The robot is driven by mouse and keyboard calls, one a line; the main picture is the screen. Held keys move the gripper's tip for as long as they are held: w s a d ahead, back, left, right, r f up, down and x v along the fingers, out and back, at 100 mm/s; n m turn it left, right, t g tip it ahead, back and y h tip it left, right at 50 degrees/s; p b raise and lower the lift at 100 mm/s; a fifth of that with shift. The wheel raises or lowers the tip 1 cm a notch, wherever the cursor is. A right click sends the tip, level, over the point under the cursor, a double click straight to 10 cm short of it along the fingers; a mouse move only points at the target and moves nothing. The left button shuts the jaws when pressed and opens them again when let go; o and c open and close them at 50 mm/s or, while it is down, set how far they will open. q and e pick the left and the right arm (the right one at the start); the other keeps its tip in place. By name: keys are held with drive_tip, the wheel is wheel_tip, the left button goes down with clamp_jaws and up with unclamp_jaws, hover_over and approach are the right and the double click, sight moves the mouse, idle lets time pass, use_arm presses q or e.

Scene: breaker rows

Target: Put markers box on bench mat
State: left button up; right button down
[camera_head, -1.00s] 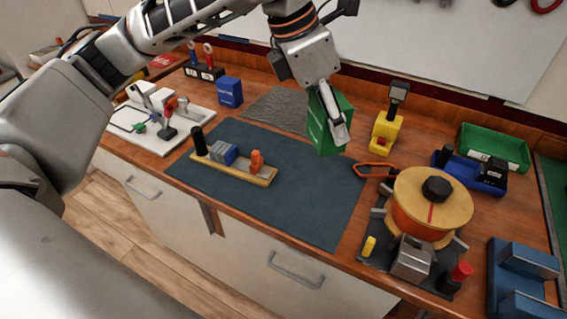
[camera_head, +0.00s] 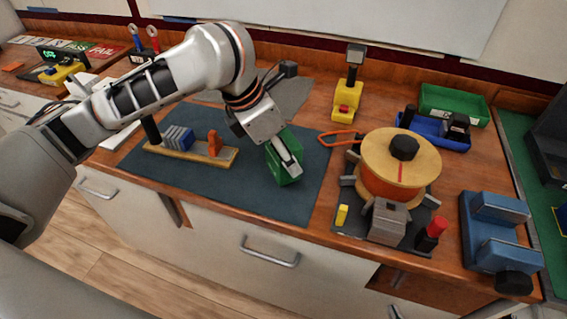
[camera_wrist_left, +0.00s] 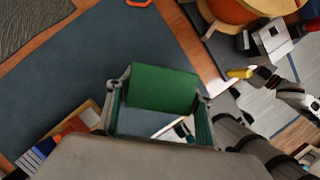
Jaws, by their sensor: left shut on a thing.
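The green markers box (camera_head: 283,172) is held in my left gripper (camera_head: 291,168), whose arm comes in from the left. The dark blue-grey bench mat (camera_head: 225,188) lies on the wooden bench, and the box is over its right part. I cannot tell whether the box's bottom touches the mat. In the left wrist view the green box (camera_wrist_left: 163,88) sits between the two fingers, with the mat (camera_wrist_left: 75,82) below and to the left. The fingers hide part of the box.
A wooden block holder (camera_head: 190,151) with grey, blue and orange pieces stands on the mat's left. An orange-handled tool (camera_head: 338,138) and a wooden spool (camera_head: 401,165) on a dark base are to the right. A yellow stand (camera_head: 347,98) is behind. The mat's front is clear.

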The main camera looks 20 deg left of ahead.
use_arm(q)
wheel_tip(320, 180, down, 3)
drive_tip(key=shift+f+b, duration=0.15)
drive_tip(key=shift+b, duration=0.25)
drive_tip(key=o, duration=1.4)
